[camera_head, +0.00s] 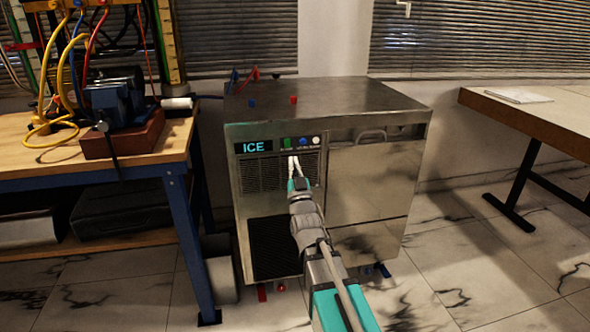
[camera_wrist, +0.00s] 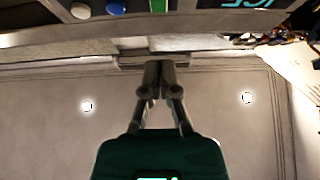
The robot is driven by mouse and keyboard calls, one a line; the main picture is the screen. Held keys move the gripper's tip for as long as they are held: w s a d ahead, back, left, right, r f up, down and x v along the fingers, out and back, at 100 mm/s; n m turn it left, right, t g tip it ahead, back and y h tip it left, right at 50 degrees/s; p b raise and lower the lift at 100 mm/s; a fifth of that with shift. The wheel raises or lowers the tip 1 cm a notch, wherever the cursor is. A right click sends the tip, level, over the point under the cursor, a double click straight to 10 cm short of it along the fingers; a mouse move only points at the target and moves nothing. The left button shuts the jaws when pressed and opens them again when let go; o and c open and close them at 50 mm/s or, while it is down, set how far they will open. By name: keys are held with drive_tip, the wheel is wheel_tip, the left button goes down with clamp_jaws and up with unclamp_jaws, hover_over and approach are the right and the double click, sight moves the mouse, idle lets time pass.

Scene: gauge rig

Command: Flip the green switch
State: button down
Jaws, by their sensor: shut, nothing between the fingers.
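The green switch (camera_head: 287,142) sits on the front panel of the metal ice machine (camera_head: 375,178), just right of the lit ICE display (camera_head: 253,147). In the wrist view, which shows the panel upside down, the green switch (camera_wrist: 159,7) is at the top edge, partly cut off. My gripper (camera_head: 293,157) is in front of the panel, just below the green switch. In the wrist view my gripper (camera_wrist: 159,66) has its two fingertips together with nothing between them, lined up with the switch. I cannot tell whether the tips touch the panel.
A blue button (camera_head: 304,142) and a white button (camera_head: 316,141) sit right of the green switch. A workbench (camera_head: 150,165) with hoses and a pump stands left. Another table (camera_head: 530,115) stands right. Open tiled floor lies in front.

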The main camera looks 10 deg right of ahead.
sight(288, 142)
drive_tip(key=shift+w+r, duration=0.25)
drive_tip(key=shift+w, duration=1.4)
drive_tip(key=shift+w+r, duration=0.2)
drive_tip(key=shift+w, duration=1.4)
